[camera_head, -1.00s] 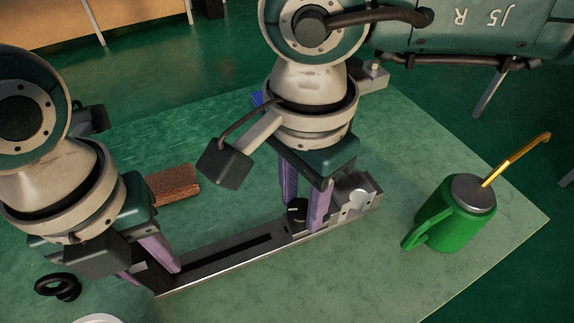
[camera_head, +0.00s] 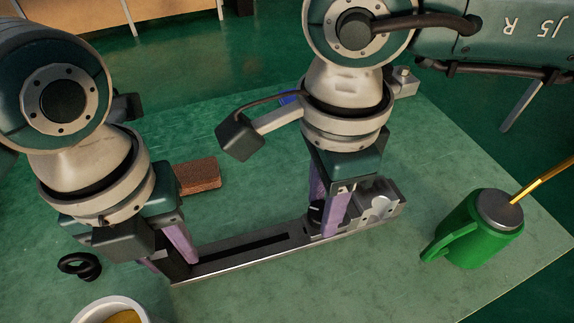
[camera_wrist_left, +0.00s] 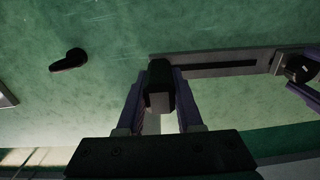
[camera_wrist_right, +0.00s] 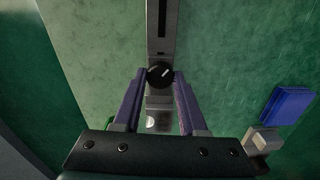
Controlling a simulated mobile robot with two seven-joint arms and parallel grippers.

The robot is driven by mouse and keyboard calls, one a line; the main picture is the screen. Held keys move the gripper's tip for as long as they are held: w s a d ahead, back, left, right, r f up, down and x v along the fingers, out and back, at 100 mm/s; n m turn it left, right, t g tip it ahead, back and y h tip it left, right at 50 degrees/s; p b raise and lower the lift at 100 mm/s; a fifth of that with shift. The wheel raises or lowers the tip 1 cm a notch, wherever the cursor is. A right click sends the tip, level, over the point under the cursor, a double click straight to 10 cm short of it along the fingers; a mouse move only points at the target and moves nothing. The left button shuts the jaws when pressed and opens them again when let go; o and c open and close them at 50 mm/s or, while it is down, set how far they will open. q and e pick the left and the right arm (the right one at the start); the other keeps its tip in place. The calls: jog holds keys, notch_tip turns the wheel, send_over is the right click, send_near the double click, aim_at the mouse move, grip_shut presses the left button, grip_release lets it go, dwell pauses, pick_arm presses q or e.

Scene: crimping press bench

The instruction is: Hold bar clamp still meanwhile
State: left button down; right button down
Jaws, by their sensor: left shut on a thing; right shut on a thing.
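The bar clamp is a long grey metal bar (camera_head: 235,264) with a dark slot, lying along the green bench top. It also shows in the left wrist view (camera_wrist_left: 215,69) and right wrist view (camera_wrist_right: 151,35). My left gripper (camera_head: 172,264) is shut on the dark block (camera_wrist_left: 158,88) at the clamp's left end. My right gripper (camera_head: 322,228) is shut around the black round knob (camera_wrist_right: 159,75) near the clamp's right end, beside a light metal end block (camera_head: 378,204). The fingers partly hide the block and knob in the head view.
A brown block (camera_head: 198,176) lies behind the clamp. A blue box (camera_wrist_right: 288,103) is near the bench's back.

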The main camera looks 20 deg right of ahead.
jog(key=m, duration=0.4)
jog(key=shift+m, duration=2.8)
jog(key=shift+c, duration=2.2)
grip_release()
pick_arm(q)
jog(key=shift+a, duration=0.1)
pick_arm(e)
jog(key=shift+r, duration=0.15)
notch_tip(320, 180, up, 8)
jog(key=shift+f, duration=0.1)
